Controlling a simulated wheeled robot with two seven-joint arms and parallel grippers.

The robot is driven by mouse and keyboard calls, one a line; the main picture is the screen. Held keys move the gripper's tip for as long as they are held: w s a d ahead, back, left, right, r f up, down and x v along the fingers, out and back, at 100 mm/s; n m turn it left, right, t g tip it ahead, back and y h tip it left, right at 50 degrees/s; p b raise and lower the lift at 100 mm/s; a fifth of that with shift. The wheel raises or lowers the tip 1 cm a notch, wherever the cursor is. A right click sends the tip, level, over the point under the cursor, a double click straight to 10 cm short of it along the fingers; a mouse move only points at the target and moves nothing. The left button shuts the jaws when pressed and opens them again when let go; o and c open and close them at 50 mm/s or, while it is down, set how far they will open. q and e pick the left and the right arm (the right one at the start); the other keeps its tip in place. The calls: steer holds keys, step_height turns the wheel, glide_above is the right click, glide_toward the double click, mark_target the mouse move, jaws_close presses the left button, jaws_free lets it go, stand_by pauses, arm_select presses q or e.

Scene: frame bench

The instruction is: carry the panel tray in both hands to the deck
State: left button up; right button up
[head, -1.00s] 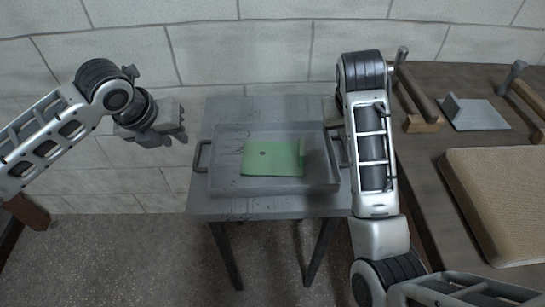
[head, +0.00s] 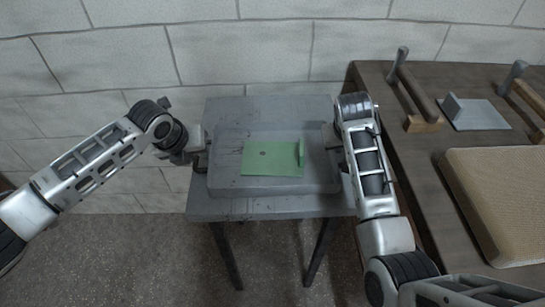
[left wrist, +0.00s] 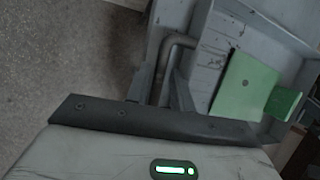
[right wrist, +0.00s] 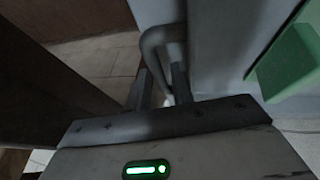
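The grey panel tray (head: 224,183) rests on a small grey table, with a handle at each end. A green panel (head: 262,159) with an upright lip lies in it. My left gripper (head: 203,158) is at the tray's left handle. In the left wrist view its fingers (left wrist: 162,90) stand apart, with the left handle (left wrist: 178,42) between them. My right gripper is mostly hidden by its arm in the head view. In the right wrist view its fingers (right wrist: 161,88) stand apart around the right handle (right wrist: 158,38). Contact with either handle is not clear.
The small table (head: 270,207) stands against a block wall. Open floor lies left and in front.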

arm_select(q)
jaws_close()
arm_select(e)
jaws_close()
arm_select(q)
steer(key=shift+w+r, duration=0.1)
steer(key=shift+r, duration=0.15)
arm_select(e)
steer(key=shift+w+r, duration=0.1)
steer(key=shift+r, duration=0.15)
